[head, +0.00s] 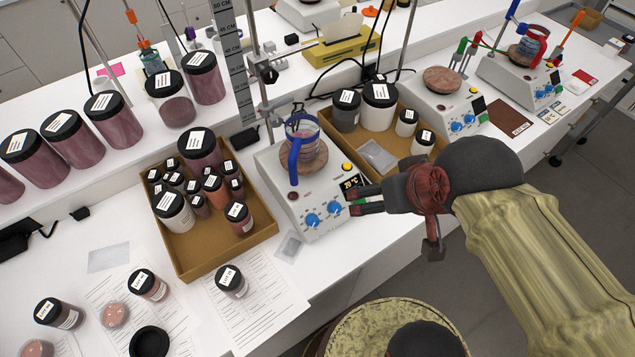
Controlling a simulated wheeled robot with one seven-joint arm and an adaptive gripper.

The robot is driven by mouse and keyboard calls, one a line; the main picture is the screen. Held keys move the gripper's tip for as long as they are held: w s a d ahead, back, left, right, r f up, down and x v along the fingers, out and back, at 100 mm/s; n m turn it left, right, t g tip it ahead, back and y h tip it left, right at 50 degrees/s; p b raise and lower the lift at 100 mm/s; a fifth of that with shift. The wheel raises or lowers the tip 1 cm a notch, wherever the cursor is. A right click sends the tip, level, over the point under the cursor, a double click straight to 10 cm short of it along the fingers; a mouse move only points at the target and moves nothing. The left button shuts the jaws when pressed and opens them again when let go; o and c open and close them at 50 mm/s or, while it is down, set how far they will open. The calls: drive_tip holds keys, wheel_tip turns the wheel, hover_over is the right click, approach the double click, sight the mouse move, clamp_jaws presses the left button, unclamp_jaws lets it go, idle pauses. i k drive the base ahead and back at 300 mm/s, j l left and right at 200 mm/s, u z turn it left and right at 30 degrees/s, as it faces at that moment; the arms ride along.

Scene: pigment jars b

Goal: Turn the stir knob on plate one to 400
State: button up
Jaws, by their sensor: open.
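Several white hot-plate stirrers stand on the bench; I cannot read which is plate one. The nearest stirrer (275,172) has two blue knobs on its sloped front, a left knob (312,221) and a right knob (335,208). Their scale marks are too small to read, and I cannot tell which is the stir knob.
A cardboard box of jars (205,268) stands left of the nearest stirrer, another box (388,160) behind my gripper. A second stirrer (428,98) and a third (505,76) stand farther right. A round-topped stool (350,325) is in front of the bench.

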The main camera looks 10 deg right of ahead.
sight(333, 208)
drive_tip(key=k+j, duration=0.4)
drive_tip(key=j, duration=0.25)
drive_tip(key=k+j+u, duration=0.1)
drive_tip(key=k+j, duration=0.1)
drive_tip(key=j, duration=0.1)
